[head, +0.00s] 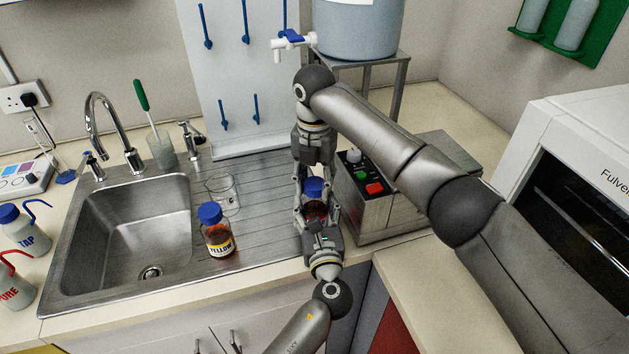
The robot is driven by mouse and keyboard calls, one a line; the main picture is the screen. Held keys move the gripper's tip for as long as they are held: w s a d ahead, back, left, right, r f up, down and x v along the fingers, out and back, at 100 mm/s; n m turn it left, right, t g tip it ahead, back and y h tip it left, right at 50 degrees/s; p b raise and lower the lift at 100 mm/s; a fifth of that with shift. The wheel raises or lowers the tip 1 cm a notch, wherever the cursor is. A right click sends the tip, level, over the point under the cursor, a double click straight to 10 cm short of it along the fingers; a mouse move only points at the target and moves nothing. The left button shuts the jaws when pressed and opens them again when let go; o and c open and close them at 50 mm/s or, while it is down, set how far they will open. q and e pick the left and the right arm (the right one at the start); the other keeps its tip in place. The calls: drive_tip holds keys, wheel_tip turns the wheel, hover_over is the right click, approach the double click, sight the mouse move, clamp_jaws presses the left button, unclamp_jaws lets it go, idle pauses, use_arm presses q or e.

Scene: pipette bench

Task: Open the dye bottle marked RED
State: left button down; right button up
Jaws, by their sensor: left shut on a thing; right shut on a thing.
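A small bottle with a blue cap (314,187) and a dark red-brown body (315,209) is between my two grippers, at the right end of the drainboard. Its label is hidden, so I cannot read a mark on it. My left gripper (317,217), from below, is shut on the bottle's body. My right gripper (314,181), from above, is shut at the blue cap. The cap looks to be on the bottle; the fingers partly hide the join.
A blue-capped bottle marked YELLOW (218,232) stands left on the drainboard, near a glass beaker (223,190). A steel box with red and green buttons (391,202) stands close on the right. The sink (132,226) is at left. Wash bottles stand at far left.

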drive_tip(key=n, duration=1.1)
drive_tip(key=o, duration=1.1)
